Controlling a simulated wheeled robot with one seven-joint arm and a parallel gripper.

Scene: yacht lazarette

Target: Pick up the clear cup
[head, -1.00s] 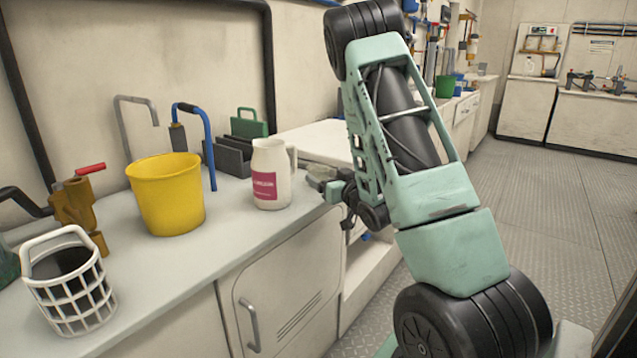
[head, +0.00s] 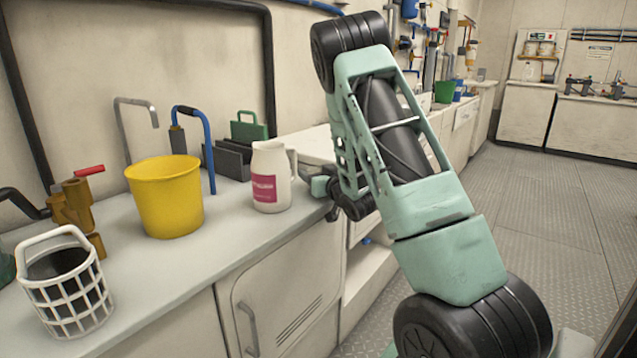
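I cannot make out a clear cup anywhere in the head view. The far end of my arm shows at the counter's right end, just right of the white jug (head: 271,190) with the magenta label. Only a small dark and pale green part of it is visible. The jug and my own arm links hide most of that area. My gripper's fingers cannot be made out, so I cannot tell whether they are open or hold anything.
The counter (head: 215,245) also bears a white basket (head: 68,295), a yellow bucket (head: 166,205), brown fittings (head: 75,205), a blue bent tube (head: 208,140), a dark grey holder (head: 232,160) and a green handled item (head: 250,126). The floor (head: 530,220) at right is clear.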

